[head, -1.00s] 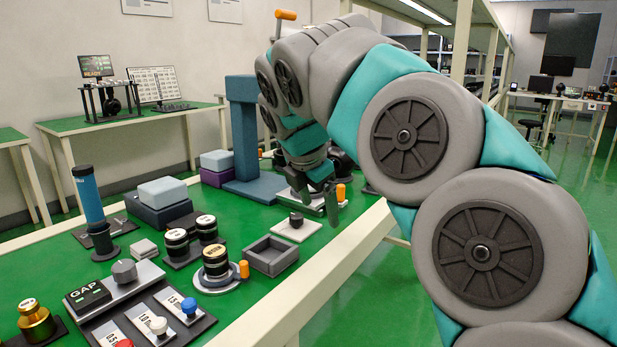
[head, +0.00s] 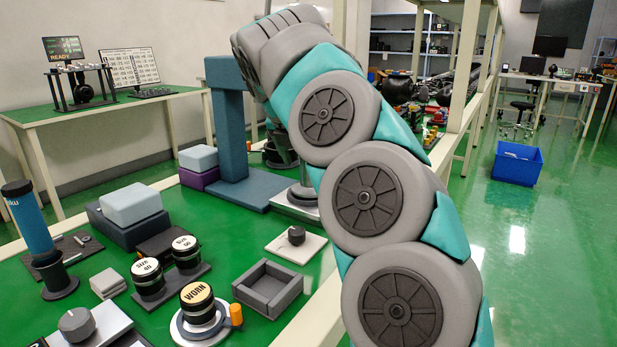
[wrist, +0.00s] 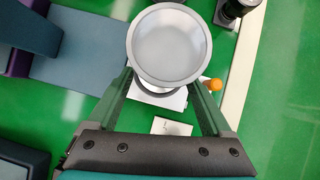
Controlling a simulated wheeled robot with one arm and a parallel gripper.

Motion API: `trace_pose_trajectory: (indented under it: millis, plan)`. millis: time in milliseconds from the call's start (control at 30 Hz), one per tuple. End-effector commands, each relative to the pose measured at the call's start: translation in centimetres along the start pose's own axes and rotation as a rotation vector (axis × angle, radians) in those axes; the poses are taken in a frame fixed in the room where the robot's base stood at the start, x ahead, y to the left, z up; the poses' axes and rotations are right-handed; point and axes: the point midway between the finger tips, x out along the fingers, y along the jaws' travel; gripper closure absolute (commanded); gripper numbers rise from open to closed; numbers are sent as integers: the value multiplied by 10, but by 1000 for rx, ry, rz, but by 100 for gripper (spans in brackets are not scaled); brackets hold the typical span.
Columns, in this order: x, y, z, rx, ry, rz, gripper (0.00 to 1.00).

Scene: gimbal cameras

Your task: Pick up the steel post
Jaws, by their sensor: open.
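A round, pale grey metal top with a raised rim, which I take to be the steel post (wrist: 169,45), shows from above in the wrist view. It stands over a white plate, and its lower part is mostly hidden under the top. My gripper (wrist: 163,84) is open, with its two dark green fingers pointing towards the round top. The fingertips lie near its lower left and lower right edge; I cannot tell whether they touch it. In the head view my arm hides the gripper and most of that spot; only a bit of a pale metal base (head: 298,203) shows.
A blue-grey stand (head: 229,125) rises left of my arm. A square grey tray (head: 268,287), a white plate with a dark knob (head: 296,237) and black canisters (head: 147,279) stand nearer. An orange handle (wrist: 213,85) is close to the right finger. A blue bin (head: 516,163) stands on the floor.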

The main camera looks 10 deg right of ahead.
Motion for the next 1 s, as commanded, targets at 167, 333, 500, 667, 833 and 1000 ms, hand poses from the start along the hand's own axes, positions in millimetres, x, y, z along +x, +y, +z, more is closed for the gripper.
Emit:
trace_pose_trajectory:
  millis: [167,333,500,667,833,1000]
  plan:
    - [25,-2,1,-2,1,4,16]
    - [37,-2,1,-2,1,3,16]
    - [38,-3,1,0,-1,2,16]
    - [38,-3,1,0,0,2,28]
    - [38,-3,1,0,0,2,48]
    - [38,-3,1,0,0,2,67]
